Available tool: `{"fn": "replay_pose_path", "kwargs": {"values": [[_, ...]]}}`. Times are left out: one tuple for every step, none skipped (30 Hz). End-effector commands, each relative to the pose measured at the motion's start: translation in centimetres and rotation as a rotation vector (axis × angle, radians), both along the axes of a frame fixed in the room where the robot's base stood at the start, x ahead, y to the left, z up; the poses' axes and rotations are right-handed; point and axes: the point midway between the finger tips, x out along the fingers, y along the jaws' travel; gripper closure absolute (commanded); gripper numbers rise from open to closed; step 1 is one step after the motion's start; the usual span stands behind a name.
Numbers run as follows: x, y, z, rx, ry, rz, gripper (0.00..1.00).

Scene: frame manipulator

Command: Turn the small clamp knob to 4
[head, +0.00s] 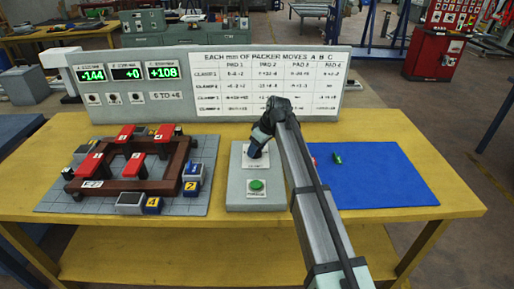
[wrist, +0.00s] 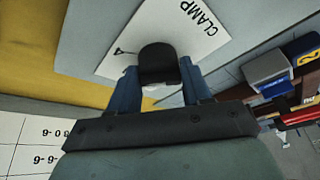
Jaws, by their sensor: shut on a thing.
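The small clamp knob (wrist: 158,60) is a dark, rounded knob on a white plate (wrist: 105,58) printed "CLAMP". A mark that looks like a 4 shows on the plate beside the knob. My gripper (wrist: 160,80) has its two blue fingers on either side of the knob and is shut on it. In the head view my gripper (head: 258,143) is over the top of the grey control box (head: 235,192), and it hides the knob. I cannot make out a pointer on the knob, so its setting is not clear.
A green button (head: 257,185) is on the box's near part. A brown frame (head: 118,185) with red clamps and numbered pads lies left. A blue mat (head: 385,180) with small items lies right. A panel (head: 205,110) with green readouts and a chart stands behind.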

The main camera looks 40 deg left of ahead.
Motion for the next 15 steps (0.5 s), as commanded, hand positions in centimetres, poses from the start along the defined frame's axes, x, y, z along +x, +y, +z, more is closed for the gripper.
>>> {"fn": "replay_pose_path", "kwargs": {"values": [[-0.03, -0.11, 0.03, 0.001, -0.002, -0.039, 0.82], [-0.02, -0.1, 0.04, 0.001, -0.003, -0.063, 0.82], [-0.03, -0.1, 0.04, 0.0, -0.003, -0.094, 0.82], [-0.05, -0.11, 0.04, 0.0, -0.002, -0.116, 0.82], [-0.06, -0.11, 0.04, 0.0, -0.002, -0.137, 0.82], [-0.04, -0.11, 0.05, 0.0, -0.003, -0.164, 0.82], [-0.03, -0.11, 0.04, 0.0, -0.003, -0.183, 0.82], [-0.03, -0.11, 0.04, 0.001, -0.003, -0.203, 0.82], [-0.04, -0.11, 0.05, 0.001, -0.002, -0.225, 0.82], [-0.03, -0.12, 0.04, 0.0, -0.002, -0.241, 0.82], [-0.03, -0.13, 0.05, 0.0, -0.002, -0.256, 0.82], [-0.02, -0.13, 0.05, -0.001, -0.002, -0.274, 0.82], [-0.01, -0.12, 0.05, 0.0, -0.002, -0.287, 0.82], [-0.02, -0.12, 0.05, 0.001, -0.002, -0.297, 0.82], [-0.02, -0.11, 0.05, 0.001, -0.002, -0.311, 0.82]]}}
